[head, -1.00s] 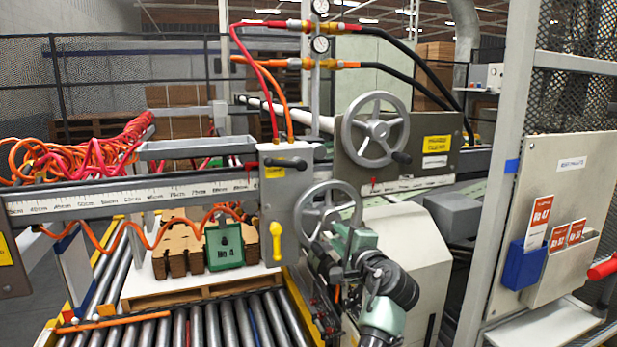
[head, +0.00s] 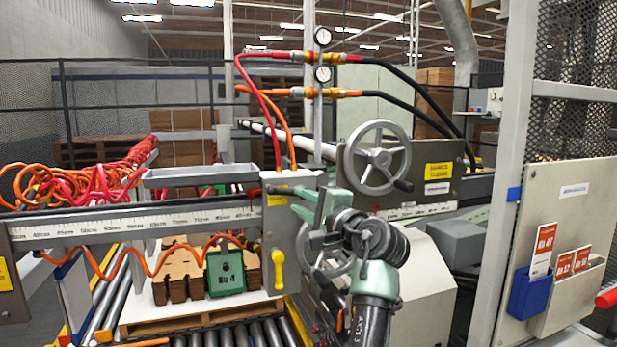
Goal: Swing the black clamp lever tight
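The black clamp lever (head: 281,190) lies roughly level across the upper front of a grey box on the ruled rail. A yellow lever (head: 278,268) hangs down on the lower front of the same box. My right gripper is not in view.
A large handwheel (head: 377,158) stands right of the box; a second, lower wheel is mostly behind my arm. Red and orange hoses (head: 272,125) drop to the box top. A ruled rail (head: 140,222) runs left. Cardboard pieces and a green block (head: 225,273) sit below.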

